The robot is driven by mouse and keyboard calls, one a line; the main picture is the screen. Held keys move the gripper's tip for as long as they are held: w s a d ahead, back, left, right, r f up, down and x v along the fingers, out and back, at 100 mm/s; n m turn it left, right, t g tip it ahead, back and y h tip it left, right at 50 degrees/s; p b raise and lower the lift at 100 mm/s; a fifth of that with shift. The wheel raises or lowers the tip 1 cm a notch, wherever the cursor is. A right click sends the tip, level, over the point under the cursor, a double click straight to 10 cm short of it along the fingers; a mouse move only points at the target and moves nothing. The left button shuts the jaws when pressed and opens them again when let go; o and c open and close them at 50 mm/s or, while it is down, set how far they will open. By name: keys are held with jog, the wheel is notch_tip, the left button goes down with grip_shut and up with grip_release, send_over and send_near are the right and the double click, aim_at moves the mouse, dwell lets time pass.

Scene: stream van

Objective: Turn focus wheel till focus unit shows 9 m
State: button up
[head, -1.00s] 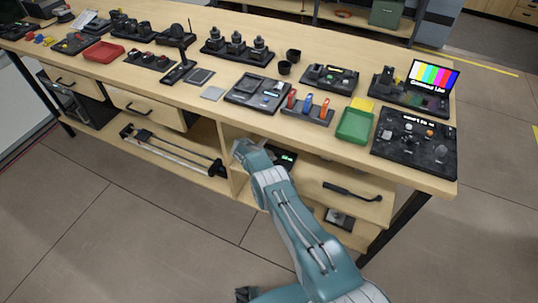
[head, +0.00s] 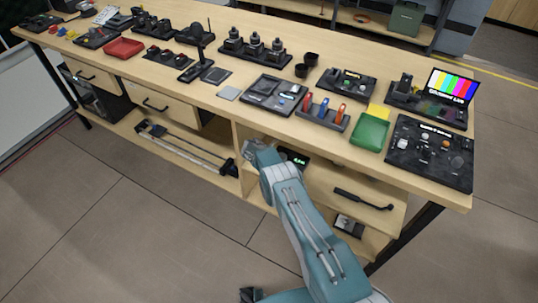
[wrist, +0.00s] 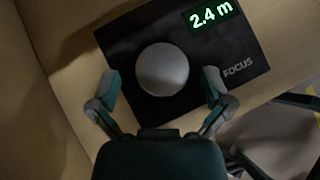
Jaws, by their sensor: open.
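The focus unit (wrist: 125,55) is a black plate marked FOCUS, and its green display (wrist: 211,15) reads 2.4 m in the wrist view. The focus wheel (wrist: 162,69) is a round grey knob on the plate. My gripper (wrist: 160,80) is open, with one finger on each side of the wheel and a visible gap to both. The wheel is not gripped. In the head view the focus unit (head: 294,157) sits in the cubby under the tabletop, partly hidden behind my arm.
The wooden bench top (head: 215,112) lies above the cubby. A drawer with a black handle (head: 362,199) is to the right of my arm. A slider rail (head: 185,150) lies on the shelf to the left. Wooden walls stand close around the focus unit.

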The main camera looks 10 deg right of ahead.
jog(key=v, duration=1)
jog(key=shift+a+r, duration=0.15)
jog(key=shift+a, duration=0.2)
jog(key=shift+s, duration=0.15)
